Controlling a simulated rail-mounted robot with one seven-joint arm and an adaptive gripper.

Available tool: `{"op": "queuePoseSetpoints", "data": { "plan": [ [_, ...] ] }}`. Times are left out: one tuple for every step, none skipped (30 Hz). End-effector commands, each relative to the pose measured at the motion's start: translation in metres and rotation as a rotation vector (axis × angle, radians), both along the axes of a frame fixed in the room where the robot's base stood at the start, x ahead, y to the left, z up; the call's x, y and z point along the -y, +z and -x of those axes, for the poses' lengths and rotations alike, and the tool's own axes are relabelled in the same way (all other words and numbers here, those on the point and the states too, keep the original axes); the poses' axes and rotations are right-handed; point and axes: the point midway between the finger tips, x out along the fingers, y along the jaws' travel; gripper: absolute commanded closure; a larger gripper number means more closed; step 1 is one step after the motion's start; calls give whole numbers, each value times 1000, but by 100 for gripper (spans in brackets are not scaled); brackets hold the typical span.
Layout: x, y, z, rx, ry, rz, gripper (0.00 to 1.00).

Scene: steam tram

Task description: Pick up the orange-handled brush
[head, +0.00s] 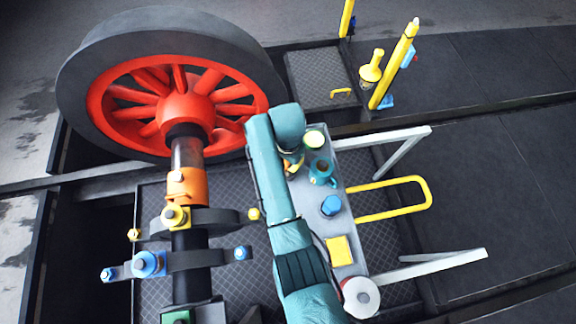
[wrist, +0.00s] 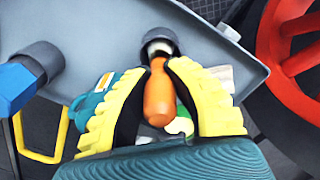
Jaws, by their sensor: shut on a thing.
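The orange-handled brush (wrist: 158,95) shows in the wrist view between the two yellow fingers of my gripper (wrist: 160,105). Its orange handle points toward the camera, with a pale collar and a dark round head at the far end, over the grey tray (wrist: 230,75). The fingers are shut on the handle from both sides. I cannot tell whether the dark head touches the tray. In the head view my gripper (head: 292,163) is at the left edge of the tray (head: 312,222), where my arm mostly hides the brush.
A teal mug (head: 322,172) stands close beside my gripper. A blue-handled thing (head: 331,205) and a yellow block (head: 340,250) are on the tray. The red wheel (head: 185,105) rises to the left, and a yellow rail (head: 420,195) sticks out right.

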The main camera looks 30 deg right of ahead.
Motion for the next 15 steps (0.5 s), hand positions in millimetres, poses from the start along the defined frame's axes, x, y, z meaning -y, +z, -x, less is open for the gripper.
{"op": "queuePoseSetpoints", "data": {
  "plan": [
    [0, 0, 0, 0, 0, 0, 100],
    [0, 0, 0, 0, 0, 0, 100],
    [0, 0, 0, 0, 0, 0, 100],
    [0, 0, 0, 0, 0, 0, 100],
    [0, 0, 0, 0, 0, 0, 100],
    [0, 0, 0, 0, 0, 0, 100],
    [0, 0, 0, 0, 0, 0, 100],
    [0, 0, 0, 0, 0, 0, 100],
    [0, 0, 0, 0, 0, 0, 100],
    [0, 0, 0, 0, 0, 0, 100],
    [0, 1, 0, 1, 0, 0, 100],
    [0, 4, 0, 1, 0, 0, 100],
    [0, 8, -1, 2, 0, 0, 100],
    [0, 13, -1, 3, 0, 1, 100],
    [0, 21, -1, 4, 0, 1, 100]
  ]
}}
